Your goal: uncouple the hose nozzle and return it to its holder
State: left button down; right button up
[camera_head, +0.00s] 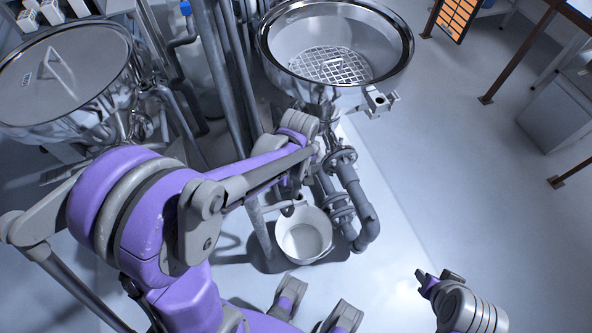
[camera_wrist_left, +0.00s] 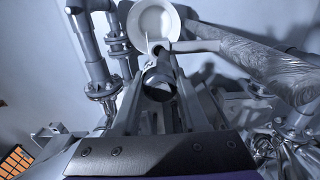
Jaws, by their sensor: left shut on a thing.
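In the head view, the nozzle is mostly hidden by my arm. I cannot tell which part is its holder, and no coupling to a pipe is clearly visible. My right gripper (camera_head: 436,277) is at the lower right over clear floor, with its fingers apart and empty.
The white bucket (camera_head: 304,240) stands on the floor. A steel hopper with a grate (camera_head: 335,65) sits above flanged grey pipework (camera_head: 350,190). A lidded steel vessel (camera_head: 65,75) stands left, with upright pipes between them.

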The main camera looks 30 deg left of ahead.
aim_at(299, 186)
dwell(0.3)
pick_arm(q)
notch_tip(299, 186, down, 4)
jog(key=b, duration=0.3)
jog(key=shift+f+b, duration=0.2)
jog(key=shift+b, duration=0.1)
jog(key=shift+f+b, duration=0.5)
jog(key=shift+f, duration=0.2)
jog(key=shift+f+b, duration=1.45)
jog(key=shift+f, duration=0.35)
dwell(1.1)
grip_release()
dwell(0.4)
jog(key=shift+r, duration=0.1)
dwell(0.3)
